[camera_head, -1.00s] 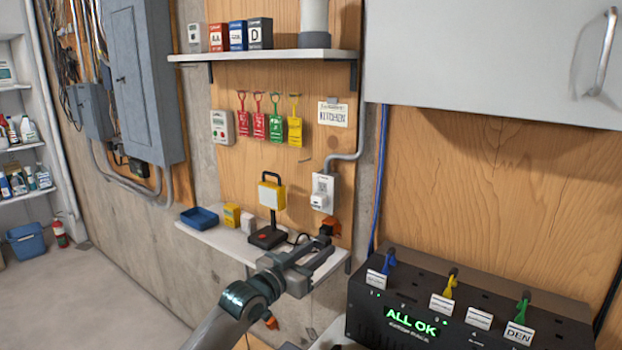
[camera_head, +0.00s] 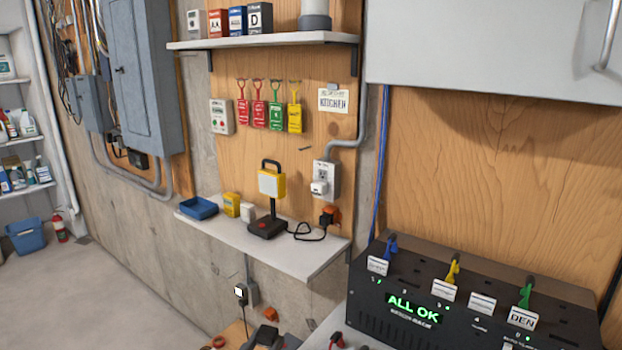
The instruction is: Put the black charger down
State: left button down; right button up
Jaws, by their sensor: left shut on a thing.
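My left gripper (camera_head: 264,337) seems to show only as a dark shape at the bottom edge, below the shelf. It is shut, but its fingers and the black charger it holds cannot be clearly made out there. A black adapter (camera_head: 240,293) with a pale face sits at the low wall outlet (camera_head: 253,294). A dark plug with a cord is at the orange block (camera_head: 331,212) at the shelf's right end. My right gripper is not in view.
The white wall shelf (camera_head: 225,236) holds a blue tray (camera_head: 198,208), a yellow box (camera_head: 232,204), a small white block (camera_head: 248,213) and a yellow work lamp (camera_head: 271,184). Its front right is bare. A black panel box (camera_head: 430,300) reading ALL OK stands at right.

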pick_arm(q)
jog(key=s+a+f+n+y, duration=0.1)
jog(key=s+a+y, duration=0.1)
jog(key=s+a, duration=0.3)
jog(key=s+a+f+n+y+b, duration=0.1)
jog(key=s+a+n+y, duration=0.1)
jog(key=s+a, duration=0.4)
jog(key=shift+s+f+t+y, duration=0.15)
jog(key=shift+s+t+y, duration=0.25)
jog(key=shift+s+y, duration=0.25)
